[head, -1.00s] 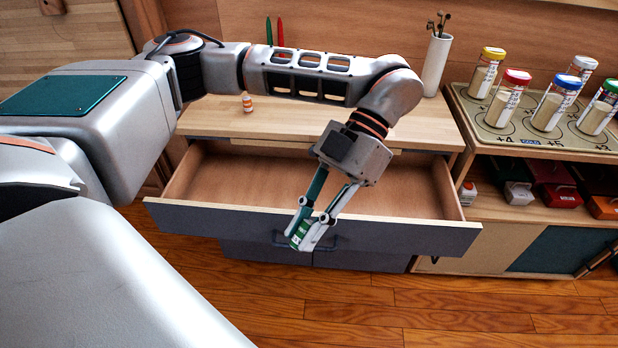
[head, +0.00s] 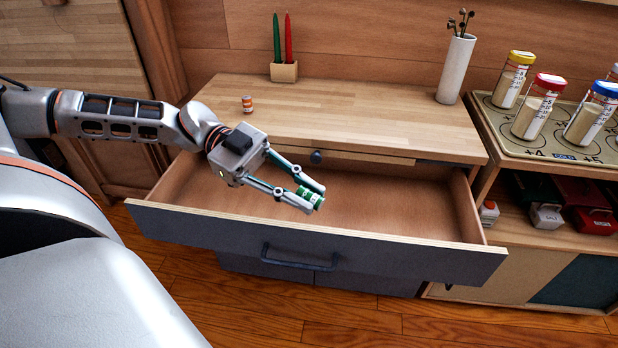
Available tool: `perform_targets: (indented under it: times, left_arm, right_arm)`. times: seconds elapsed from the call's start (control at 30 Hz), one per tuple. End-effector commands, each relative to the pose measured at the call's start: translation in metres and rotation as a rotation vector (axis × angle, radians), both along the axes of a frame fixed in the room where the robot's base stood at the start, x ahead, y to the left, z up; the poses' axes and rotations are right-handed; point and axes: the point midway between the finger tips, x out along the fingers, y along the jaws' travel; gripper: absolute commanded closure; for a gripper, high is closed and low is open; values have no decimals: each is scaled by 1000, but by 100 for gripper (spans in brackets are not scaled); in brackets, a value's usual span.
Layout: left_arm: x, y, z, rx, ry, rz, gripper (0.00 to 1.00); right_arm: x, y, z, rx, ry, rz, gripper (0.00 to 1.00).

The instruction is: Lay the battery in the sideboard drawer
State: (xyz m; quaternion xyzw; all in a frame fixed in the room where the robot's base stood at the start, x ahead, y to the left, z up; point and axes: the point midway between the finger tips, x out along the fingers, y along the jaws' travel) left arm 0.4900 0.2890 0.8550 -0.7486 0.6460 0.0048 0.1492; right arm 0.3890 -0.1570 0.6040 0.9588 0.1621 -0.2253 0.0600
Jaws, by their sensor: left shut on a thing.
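My left gripper (head: 314,199) is shut on a green and white battery (head: 307,197) in the head view. The battery shows over the open sideboard drawer (head: 400,212); I cannot tell its exact height above the drawer floor. The drawer is pulled out, with a grey front, a dark handle and a bare wooden floor where it shows. The sideboard (head: 350,112) has a light wooden top. My right gripper is not in view.
A shelf at the right holds several jars (head: 538,107) on a mat.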

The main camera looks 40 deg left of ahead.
Motion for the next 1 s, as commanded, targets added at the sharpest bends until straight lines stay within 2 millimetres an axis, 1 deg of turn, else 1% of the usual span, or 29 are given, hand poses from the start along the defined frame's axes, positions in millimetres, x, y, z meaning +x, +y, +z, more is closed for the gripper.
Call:
perform_targets:
  times: [0.03,0.3,0.4,0.5,0.73,1.0]
  left_arm:
    - [5,7,-15,-17,15,46,100]
    - [44,41,-51,-127,-22,268,100]
    - [55,53,-63,-158,-41,327,100]
    - [63,60,-69,-179,-58,365,100]
    - [66,64,-75,-188,-71,381,100]
    - [66,64,-99,-188,-63,380,100]
  right_arm:
    - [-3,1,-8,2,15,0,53]
    - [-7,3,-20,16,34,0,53]
    - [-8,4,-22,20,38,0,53]
    - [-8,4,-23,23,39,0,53]
    - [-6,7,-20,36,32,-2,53]
    - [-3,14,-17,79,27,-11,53]
